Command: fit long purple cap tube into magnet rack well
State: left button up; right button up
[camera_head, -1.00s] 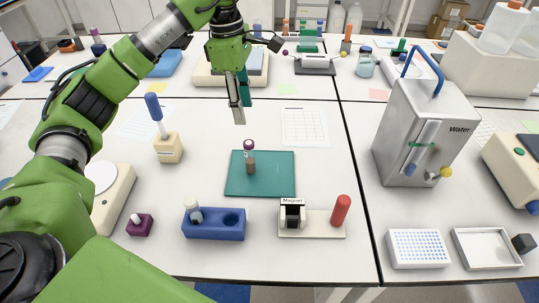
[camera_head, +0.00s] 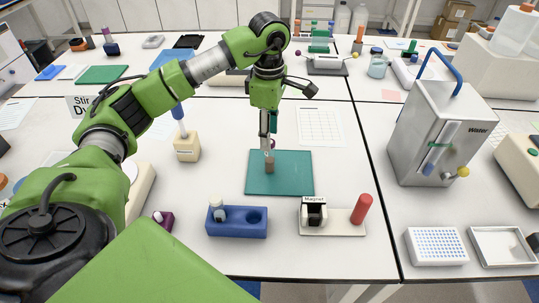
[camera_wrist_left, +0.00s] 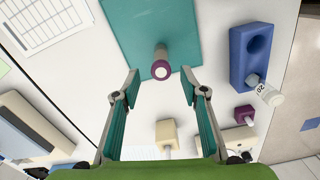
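The purple cap tube (camera_head: 269,164) stands upright on the green mat (camera_head: 292,183); its purple cap with a white top shows in the left wrist view (camera_wrist_left: 161,70). My left gripper (camera_head: 268,143) is above and at the tube's cap in the head view. In the left wrist view my left gripper (camera_wrist_left: 158,82) is open, with the tube between and just beyond the fingertips, not visibly gripped. The magnet rack (camera_head: 314,212), a dark well block labelled Magnet on a pale base with a red post (camera_head: 361,209), stands right of the mat's front. My right gripper is not in view.
A blue two-well rack (camera_head: 237,222) holding a white-capped bottle stands in front of the mat. A small purple block (camera_head: 163,221) and a beige holder (camera_head: 187,147) stand to the left. The Water dispenser (camera_head: 434,130) stands right. White table is clear around the mat.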

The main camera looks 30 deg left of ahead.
aim_at(270, 157)
pick_arm(q)
notch_tip(270, 157, down, 5)
jog(key=shift+s+d+p, duration=0.1)
jog(key=shift+p, duration=1.1)
jog(key=shift+f, duration=0.15)
grip_shut()
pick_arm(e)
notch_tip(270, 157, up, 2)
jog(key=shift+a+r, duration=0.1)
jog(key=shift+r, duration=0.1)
